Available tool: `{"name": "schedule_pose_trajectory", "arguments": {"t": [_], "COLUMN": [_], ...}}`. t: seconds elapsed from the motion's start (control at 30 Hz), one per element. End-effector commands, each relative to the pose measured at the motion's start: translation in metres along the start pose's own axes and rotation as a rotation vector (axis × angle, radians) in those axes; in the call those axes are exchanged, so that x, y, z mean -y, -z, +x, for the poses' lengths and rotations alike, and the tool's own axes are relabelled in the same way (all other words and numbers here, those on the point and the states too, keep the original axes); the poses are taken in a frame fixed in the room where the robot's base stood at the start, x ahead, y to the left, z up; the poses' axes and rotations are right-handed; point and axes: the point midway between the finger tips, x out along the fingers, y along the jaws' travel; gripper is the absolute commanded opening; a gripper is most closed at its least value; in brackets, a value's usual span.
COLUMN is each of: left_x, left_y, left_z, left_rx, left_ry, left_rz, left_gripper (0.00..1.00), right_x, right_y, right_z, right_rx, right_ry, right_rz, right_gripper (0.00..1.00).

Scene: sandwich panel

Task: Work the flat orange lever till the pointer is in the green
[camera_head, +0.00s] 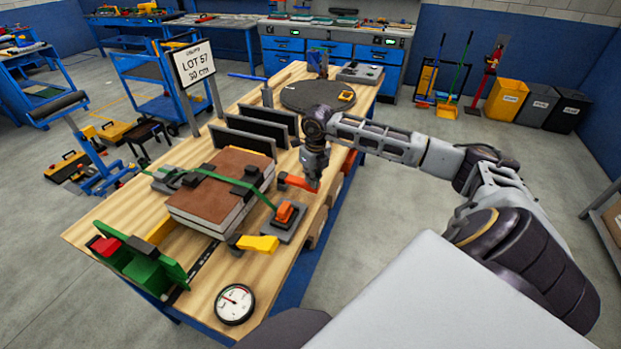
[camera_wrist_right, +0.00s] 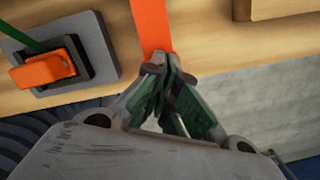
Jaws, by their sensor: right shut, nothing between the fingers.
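The flat orange lever (camera_head: 297,182) sticks out at the right edge of the workbench, past the brown panel stack. In the right wrist view the orange lever (camera_wrist_right: 152,25) is a flat strip running up from the fingertips. My right gripper (camera_head: 314,186) is shut and empty at the lever's outer end; its fingertips (camera_wrist_right: 165,62) overlap that end in the wrist view, and I cannot tell whether they touch. A round white gauge (camera_head: 236,304) lies at the bench's near corner; its pointer is too small to read against a green zone. My left gripper is not in view.
An orange buckle (camera_head: 284,212) on a grey plate ends a green strap over the brown panel stack (camera_head: 215,190). A yellow handle (camera_head: 258,244) and a green clamp (camera_head: 140,265) are nearer. Black upright plates (camera_head: 247,140) stand behind. Open floor lies to the right.

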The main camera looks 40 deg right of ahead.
Motion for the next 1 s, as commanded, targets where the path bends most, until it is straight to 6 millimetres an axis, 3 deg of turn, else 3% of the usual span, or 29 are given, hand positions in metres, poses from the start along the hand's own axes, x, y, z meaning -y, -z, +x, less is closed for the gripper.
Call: {"name": "schedule_pose_trajectory", "arguments": {"t": [0.33,0.63,0.9,1.0], "left_x": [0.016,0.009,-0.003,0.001], "left_y": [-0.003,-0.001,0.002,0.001], "left_z": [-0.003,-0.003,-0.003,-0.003], "left_rx": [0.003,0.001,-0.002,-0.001], "left_ry": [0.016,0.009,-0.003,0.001], "left_rz": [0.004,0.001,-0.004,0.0], "left_gripper": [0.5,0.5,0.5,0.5], "right_x": [0.001,0.001,0.0,0.0], "right_y": [0.009,0.028,0.03,0.029], "right_z": [-0.004,-0.013,-0.014,-0.014], "right_rx": [-0.003,-0.004,-0.002,-0.002], "right_ry": [0.002,0.002,0.0,0.0], "right_rz": [-0.002,-0.001,-0.001,-0.001], "right_gripper": [0.0,0.0,0.0,0.0]}}
